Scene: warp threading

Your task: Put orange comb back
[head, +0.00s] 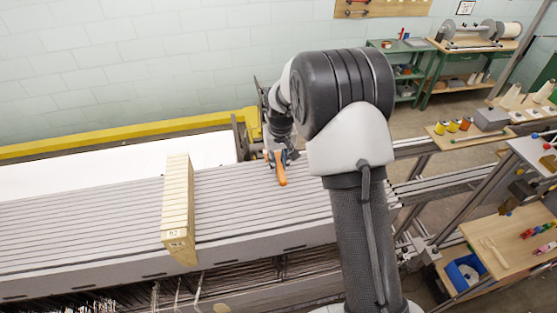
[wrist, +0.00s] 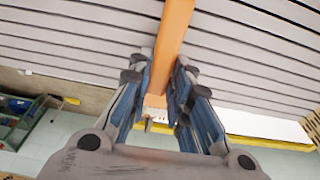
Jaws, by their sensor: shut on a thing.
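The orange comb (head: 281,170) shows in the head view as a short orange bar above the grey slatted loom top (head: 110,216). In the wrist view its orange bar (wrist: 174,35) runs from the top edge down between my fingers. A pale end piece shows below it near the palm. My gripper (head: 277,157) is shut on the comb, with a finger on each side; it also shows in the wrist view (wrist: 161,78). I cannot tell whether the comb touches the slats. My arm hides part of the loom's right side in the head view.
A cream numbered block (head: 178,210) lies across the slats to the left. A yellow beam (head: 120,131) runs behind the loom. At right stand a wooden table (head: 515,242), a shelf with colored spools (head: 462,134) and a green bench (head: 468,93). The slats between block and gripper are clear.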

